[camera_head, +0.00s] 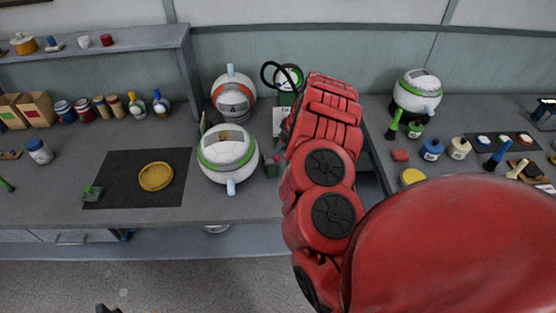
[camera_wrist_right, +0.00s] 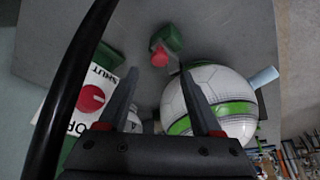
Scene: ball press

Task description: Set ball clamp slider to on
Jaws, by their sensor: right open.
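A white soccer ball with a green band (camera_head: 228,152) sits on the counter at the middle; it also shows in the right wrist view (camera_wrist_right: 213,100). Beside it is a small green block (camera_wrist_right: 167,38) with a red knob (camera_wrist_right: 160,57), which looks like the clamp slider. The block also shows, partly hidden by my right arm, in the head view (camera_head: 271,168). My right gripper (camera_wrist_right: 160,72) is open and empty, with the knob beyond its fingertips, apart from them. My right arm hides this gripper in the head view. Small dark parts at the bottom left edge may be my left gripper.
A sign with a red round part (camera_wrist_right: 92,98) stands close by the left finger. A white and orange round device (camera_head: 233,98) stands behind the ball. A dark mat (camera_head: 110,165) bears a yellow dish (camera_head: 156,176). A second green-banded ball (camera_head: 418,92) is at right.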

